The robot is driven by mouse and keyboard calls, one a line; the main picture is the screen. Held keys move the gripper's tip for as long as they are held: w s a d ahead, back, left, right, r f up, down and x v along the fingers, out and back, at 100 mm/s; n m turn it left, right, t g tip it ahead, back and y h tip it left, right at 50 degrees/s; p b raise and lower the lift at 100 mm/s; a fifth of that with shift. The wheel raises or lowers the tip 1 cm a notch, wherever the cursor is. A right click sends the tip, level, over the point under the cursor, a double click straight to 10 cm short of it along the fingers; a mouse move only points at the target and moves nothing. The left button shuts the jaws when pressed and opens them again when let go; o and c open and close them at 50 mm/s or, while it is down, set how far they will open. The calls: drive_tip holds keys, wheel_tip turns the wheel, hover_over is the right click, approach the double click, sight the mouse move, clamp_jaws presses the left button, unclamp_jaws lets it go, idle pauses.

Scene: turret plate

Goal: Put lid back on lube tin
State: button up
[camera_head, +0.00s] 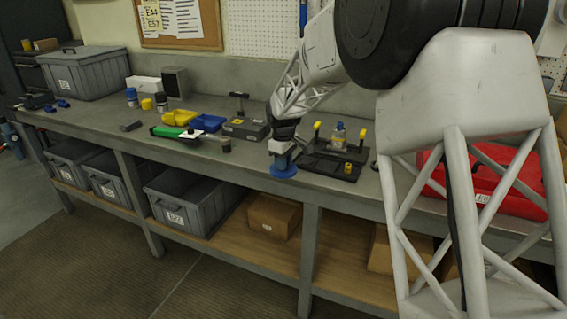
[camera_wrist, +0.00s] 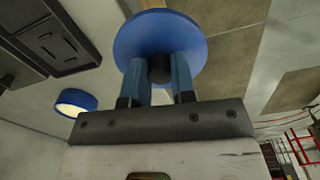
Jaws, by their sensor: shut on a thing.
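My gripper (camera_wrist: 160,75) is shut on the dark knob of a round blue lid (camera_wrist: 196,38). The lid shows as a broad disc beyond the fingertips in the wrist view, and in the head view the blue lid (camera_head: 284,171) hangs below my gripper (camera_head: 282,156) at the bench's front edge. The open lube tin (camera_wrist: 74,102), with a blue rim and pale cream contents, stands on the bench to the left in the wrist view, apart from the lid. I cannot make out the tin in the head view.
A black plate fixture (camera_head: 330,166) with yellow-topped posts lies just right of my gripper. A small dark jar (camera_head: 226,145), a green-handled tool (camera_head: 174,133) and a blue tray (camera_head: 209,122) are on the bench to the left. A red case (camera_head: 480,185) is at the right.

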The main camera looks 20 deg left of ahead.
drive_tip(key=w+a+r+m, duration=0.2)
drive_tip(key=w+a, duration=0.1)
drive_tip(key=w, duration=0.5)
drive_tip(key=w+a+r+m, duration=0.2)
drive_tip(key=w+a, duration=0.1)
drive_tip(key=w, duration=0.5)
drive_tip(key=w+a+r+m, duration=0.2)
drive_tip(key=w+a, duration=0.1)
drive_tip(key=w, duration=0.5)
drive_tip(key=shift+w+a, duration=0.2)
drive_tip(key=shift+a, duration=0.1)
drive_tip(key=shift+f, duration=0.2)
drive_tip(key=shift+f, duration=2.95)
drive_tip(key=shift+f, duration=0.25)
idle(0.5)
idle(0.3)
drive_tip(key=o, duration=1.5)
drive_tip(key=shift+c, duration=0.2)
